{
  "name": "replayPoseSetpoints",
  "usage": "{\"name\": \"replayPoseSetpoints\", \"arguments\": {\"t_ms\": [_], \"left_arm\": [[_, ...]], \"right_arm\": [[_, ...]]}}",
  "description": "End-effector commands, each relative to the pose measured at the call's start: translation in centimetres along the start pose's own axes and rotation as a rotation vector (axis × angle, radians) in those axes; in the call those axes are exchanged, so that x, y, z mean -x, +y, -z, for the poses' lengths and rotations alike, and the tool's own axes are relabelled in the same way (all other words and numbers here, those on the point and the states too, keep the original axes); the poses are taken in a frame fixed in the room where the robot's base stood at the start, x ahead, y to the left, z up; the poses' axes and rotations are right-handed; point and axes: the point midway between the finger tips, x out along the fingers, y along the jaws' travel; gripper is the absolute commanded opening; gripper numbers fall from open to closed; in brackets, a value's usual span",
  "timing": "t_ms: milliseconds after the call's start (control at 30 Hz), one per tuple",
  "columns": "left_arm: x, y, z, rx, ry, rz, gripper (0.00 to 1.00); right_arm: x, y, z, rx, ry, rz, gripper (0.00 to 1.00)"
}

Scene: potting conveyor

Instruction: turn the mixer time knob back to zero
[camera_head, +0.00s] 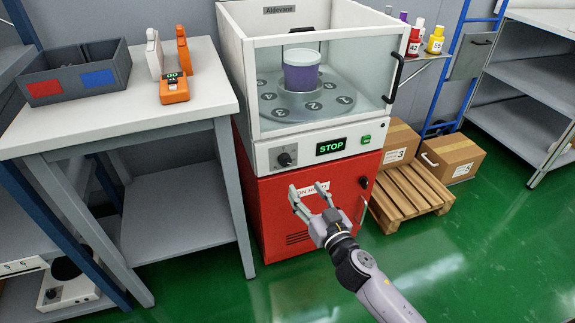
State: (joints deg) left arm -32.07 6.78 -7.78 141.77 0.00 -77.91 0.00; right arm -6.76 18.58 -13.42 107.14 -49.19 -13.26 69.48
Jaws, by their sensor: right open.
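The mixer (263,155) stands in the middle, with a white upper body, a clear front door and a red cabinet below. Its time knob (284,159) is a dark round knob on the white front panel, left of a display (331,146) that reads STOP in green. The knob's exact setting is too small to tell. Behind the door a purple pot with a white top (301,72) stands on a numbered round plate. My right gripper (308,190) is open and empty, in front of the red cabinet, below and apart from the knob. My left gripper is out of view.
A white table (150,112) at left holds a grey bin (72,82) and an orange device (174,89). Cardboard boxes (452,158) and a wooden pallet (408,194) stand right of the mixer. A door handle (394,78) sticks out. The green floor at right is clear.

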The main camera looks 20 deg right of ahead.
Motion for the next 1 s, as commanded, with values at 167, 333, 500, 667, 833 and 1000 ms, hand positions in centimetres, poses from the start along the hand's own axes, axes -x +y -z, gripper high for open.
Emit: {"name": "replayPoseSetpoints", "arguments": {"t_ms": [167,333,500,667,833,1000], "left_arm": [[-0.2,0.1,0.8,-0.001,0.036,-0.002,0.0],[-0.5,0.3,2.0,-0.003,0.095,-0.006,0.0],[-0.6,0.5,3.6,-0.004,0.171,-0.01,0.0],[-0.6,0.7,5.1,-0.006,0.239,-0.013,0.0],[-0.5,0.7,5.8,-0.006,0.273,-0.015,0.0],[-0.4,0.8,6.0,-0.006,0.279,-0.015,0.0]], "right_arm": [[-3.5,0.1,0.1,0.003,0.002,0.0,0.5],[-6.7,0.0,0.1,0.004,0.002,0.0,0.5],[-9.6,0.1,0.0,0.003,0.001,-0.001,0.5],[-11.5,0.0,-0.1,0.001,0.0,0.0,0.5],[-12.3,0.0,-0.1,0.001,-0.001,0.0,0.5],[-12.5,0.0,-0.1,0.001,-0.002,0.0,0.5]]}}
